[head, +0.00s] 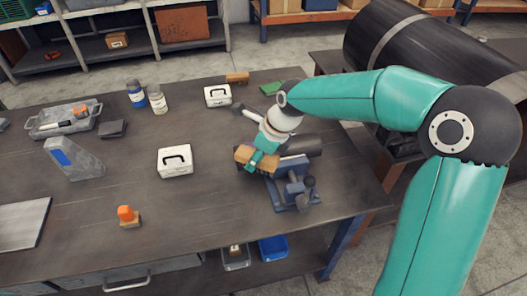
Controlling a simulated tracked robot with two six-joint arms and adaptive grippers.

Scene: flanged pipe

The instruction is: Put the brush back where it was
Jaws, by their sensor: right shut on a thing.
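My right gripper (258,158) reaches in from the right and is shut on the brush (243,154), a tan, wooden-looking block at its fingers. The gripper partly covers the brush, so its bristles cannot be made out. The gripper and brush are at the left side of a blue-grey vise (292,188) with a dark pipe (303,143) at it. I cannot tell whether the brush touches the vise or pipe. My left gripper is not in view.
The dark workbench (205,205) holds a white case (175,161), another white case (217,96), an orange-topped tool (126,214), a hammer (250,114), a brown block (237,78), a green pad (271,88) and a grey tray (62,121). The front middle is clear.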

